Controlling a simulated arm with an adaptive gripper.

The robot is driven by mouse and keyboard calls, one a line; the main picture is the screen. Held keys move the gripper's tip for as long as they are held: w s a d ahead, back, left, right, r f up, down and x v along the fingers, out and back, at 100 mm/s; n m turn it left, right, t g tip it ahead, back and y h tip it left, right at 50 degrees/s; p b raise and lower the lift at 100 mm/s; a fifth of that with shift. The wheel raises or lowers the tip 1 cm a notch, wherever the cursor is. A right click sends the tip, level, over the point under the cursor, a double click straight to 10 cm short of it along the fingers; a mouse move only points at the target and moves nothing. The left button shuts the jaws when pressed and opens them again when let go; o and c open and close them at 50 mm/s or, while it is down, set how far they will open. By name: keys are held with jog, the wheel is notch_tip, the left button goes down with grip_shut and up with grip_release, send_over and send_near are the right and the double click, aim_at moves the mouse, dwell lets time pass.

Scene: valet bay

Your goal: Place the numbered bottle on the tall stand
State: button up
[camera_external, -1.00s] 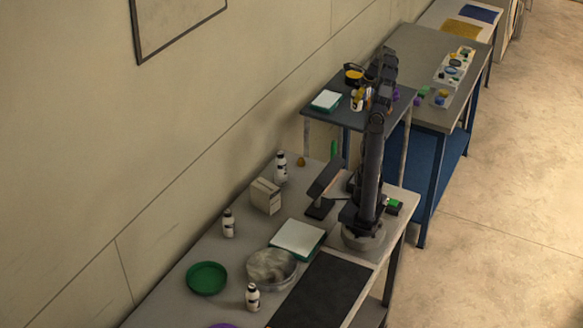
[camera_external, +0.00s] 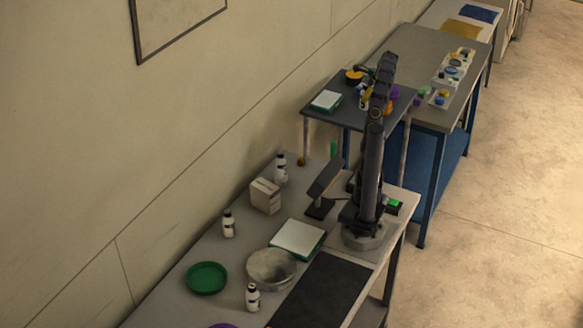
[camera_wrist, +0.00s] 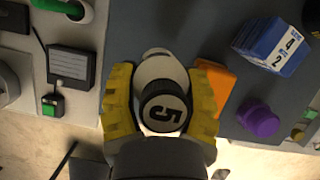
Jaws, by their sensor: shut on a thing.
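The numbered bottle is white with a dark cap (camera_wrist: 165,112) marked 5. My gripper (camera_wrist: 162,95) has its yellow fingers shut on it from both sides in the wrist view. In the external view my gripper (camera_external: 365,100) is over or at the dark grey tall stand (camera_external: 322,114), partly hidden by my arm. The stand's grey surface (camera_wrist: 190,28) also shows in the wrist view. I cannot tell whether the bottle's base touches it.
An orange block (camera_wrist: 218,82) is close beside the right finger. A blue numbered block (camera_wrist: 270,45) and a purple object (camera_wrist: 258,120) are farther right.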

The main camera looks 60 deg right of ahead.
aim_at(362, 107)
jog(key=shift+w+d+f, duration=0.2)
jog(key=shift+d+f, duration=0.35)
jog(key=shift+f, duration=0.15)
jog(key=shift+d+f, duration=0.1)
jog(key=shift+f, duration=1.5)
jog(key=shift+f, duration=0.1)
jog(key=o, duration=0.8)
jog(key=v, duration=1.2)
jog(key=shift+w, duration=0.1)
